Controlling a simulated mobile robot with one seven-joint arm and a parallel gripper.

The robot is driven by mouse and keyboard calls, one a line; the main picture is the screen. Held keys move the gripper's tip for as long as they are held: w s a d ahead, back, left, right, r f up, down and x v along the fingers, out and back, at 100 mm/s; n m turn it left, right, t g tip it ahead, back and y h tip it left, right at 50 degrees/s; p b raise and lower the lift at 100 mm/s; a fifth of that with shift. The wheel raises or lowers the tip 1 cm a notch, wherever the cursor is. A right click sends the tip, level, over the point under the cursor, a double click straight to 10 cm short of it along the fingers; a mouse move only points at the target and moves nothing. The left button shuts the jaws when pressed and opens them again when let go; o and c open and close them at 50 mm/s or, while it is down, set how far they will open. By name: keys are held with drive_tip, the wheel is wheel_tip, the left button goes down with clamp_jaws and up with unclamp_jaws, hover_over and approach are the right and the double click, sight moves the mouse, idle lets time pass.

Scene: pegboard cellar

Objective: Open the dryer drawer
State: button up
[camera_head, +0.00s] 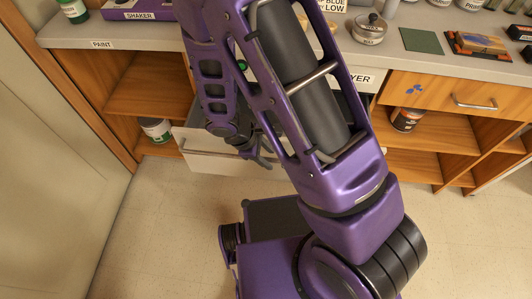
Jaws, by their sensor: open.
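The drawer (212,164) below the counter stands pulled out from the cabinet. Its pale front, a bar handle (196,152) and part of its left side show. My purple arm crosses the middle of the view and covers much of the drawer. My gripper (264,160) is open at the drawer front, near the right part of the handle. I cannot tell whether its fingers touch the handle.
A paint can (155,130) sits on the lower shelf left of the drawer, and a brown can (407,119) on the right shelf. A wooden drawer (450,95) with a bar handle is shut at right. A wax tin (370,30) stands on the counter. The tiled floor in front is clear.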

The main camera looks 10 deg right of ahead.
drive_tip(key=p+v, duration=0.4)
drive_tip(key=v, duration=1.3)
drive_tip(key=shift+r, duration=0.2)
drive_tip(key=shift+s+a, duration=0.1)
drive_tip(key=shift+s, duration=0.05)
